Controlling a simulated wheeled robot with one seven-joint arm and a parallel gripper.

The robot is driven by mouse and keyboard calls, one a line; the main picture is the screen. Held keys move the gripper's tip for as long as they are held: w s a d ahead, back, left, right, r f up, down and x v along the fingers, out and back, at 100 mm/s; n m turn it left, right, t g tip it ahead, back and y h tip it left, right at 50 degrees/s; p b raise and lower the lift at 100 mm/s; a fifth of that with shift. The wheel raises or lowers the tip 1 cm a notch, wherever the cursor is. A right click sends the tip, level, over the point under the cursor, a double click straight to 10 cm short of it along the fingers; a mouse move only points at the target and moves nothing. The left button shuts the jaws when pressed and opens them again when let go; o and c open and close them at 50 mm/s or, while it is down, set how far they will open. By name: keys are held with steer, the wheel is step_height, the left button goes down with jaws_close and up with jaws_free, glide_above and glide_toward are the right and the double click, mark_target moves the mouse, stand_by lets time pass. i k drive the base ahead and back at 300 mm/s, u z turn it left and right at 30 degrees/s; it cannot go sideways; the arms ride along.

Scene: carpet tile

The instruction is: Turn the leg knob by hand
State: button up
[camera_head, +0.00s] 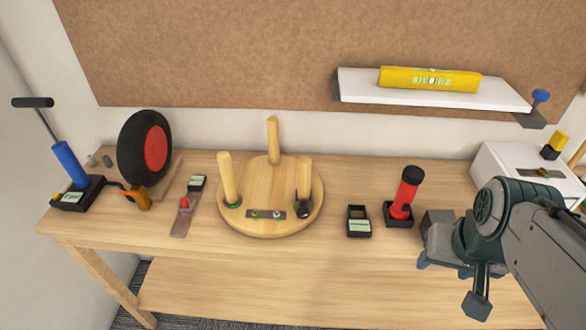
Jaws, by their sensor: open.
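An upturned round wooden stool (270,228) lies on the workbench with three wooden legs pointing up. The front right leg (305,171) has a dark knob-like piece (304,208) around its lower end. The front left leg (226,177) has a dark green ring at its base. The back leg (273,140) stands bare. A small grey plate with coloured dots lies on the stool between the front legs. My gripper (445,268) is at the right, over the bench's front area, pointing down, open and apart from the stool. Nothing shows between its fingers.
Right of the stool stand a small black holder (358,221) and a red cylinder with a black top (405,194). A white box (520,168) is behind my arm. Left are a wheel (145,148) and a blue pump (70,165). A shelf (432,91) overhangs the back right.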

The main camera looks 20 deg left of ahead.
mark_target(303, 214)
steer(key=u, duration=2.75)
steer(key=k, duration=0.9)
steer(key=z, duration=1.05)
steer(key=i, duration=0.5)
steer(key=z, duration=0.05)
